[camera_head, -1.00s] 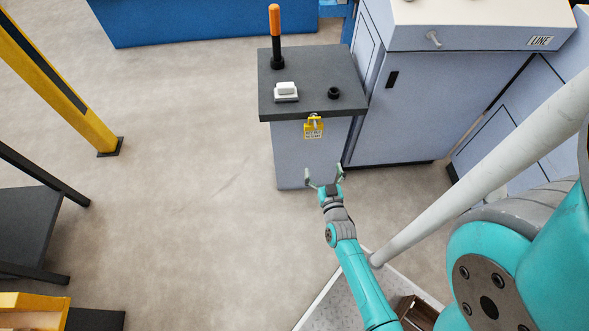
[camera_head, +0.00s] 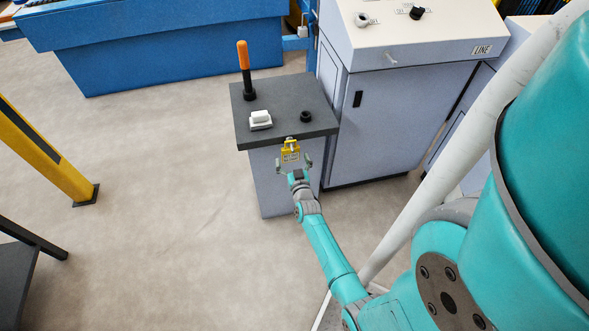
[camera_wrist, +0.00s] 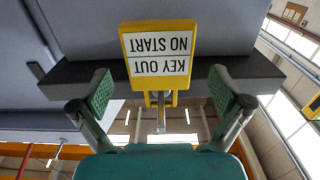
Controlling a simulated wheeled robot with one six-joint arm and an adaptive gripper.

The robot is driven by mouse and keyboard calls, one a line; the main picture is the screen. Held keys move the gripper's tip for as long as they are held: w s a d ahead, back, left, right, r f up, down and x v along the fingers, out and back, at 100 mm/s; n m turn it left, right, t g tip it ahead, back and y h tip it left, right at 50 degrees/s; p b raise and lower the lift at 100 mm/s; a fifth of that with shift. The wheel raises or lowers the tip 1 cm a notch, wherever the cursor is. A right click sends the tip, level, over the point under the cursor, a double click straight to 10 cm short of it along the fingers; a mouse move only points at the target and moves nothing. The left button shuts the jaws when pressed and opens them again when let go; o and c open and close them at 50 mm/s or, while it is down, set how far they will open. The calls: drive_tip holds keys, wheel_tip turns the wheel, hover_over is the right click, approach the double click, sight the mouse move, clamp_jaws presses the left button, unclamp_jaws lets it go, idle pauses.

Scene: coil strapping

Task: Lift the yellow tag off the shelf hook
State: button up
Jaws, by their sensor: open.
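The yellow tag (camera_head: 290,153) hangs at the front edge of the grey-topped cabinet in the head view. In the wrist view the tag (camera_wrist: 158,57) appears upside down, with a white label reading "KEY OUT NO START". A small metal hook (camera_wrist: 161,112) shows by the tag's end. My gripper (camera_head: 293,165) is open, just in front of the tag. In the wrist view, my gripper's green-padded fingers (camera_wrist: 161,92) stand wide apart on either side of the tag, with gaps on both sides. I cannot tell whether the tag lies fully between the fingertips in depth.
The cabinet's dark top (camera_head: 280,105) carries an orange-handled lever (camera_head: 244,68), a white switch block (camera_head: 260,120) and a black knob (camera_head: 305,116). A larger console (camera_head: 390,110) stands directly behind to the right. A yellow post (camera_head: 45,155) stands left; the floor between is clear.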

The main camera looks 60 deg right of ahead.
sight(291, 155)
drive_tip(key=shift+x, duration=1.6)
drive_tip(key=c, duration=1.6)
drive_tip(key=shift+c, duration=0.2)
drive_tip(key=shift+r, duration=0.6)
drive_tip(key=shift+s+a, duration=0.1)
drive_tip(key=shift+s, duration=0.05)
drive_tip(key=shift+r+v, duration=0.2)
drive_tip(key=shift+v, duration=1.15)
drive_tip(key=shift+r+v, duration=0.15)
drive_tip(key=shift+v, duration=1.2)
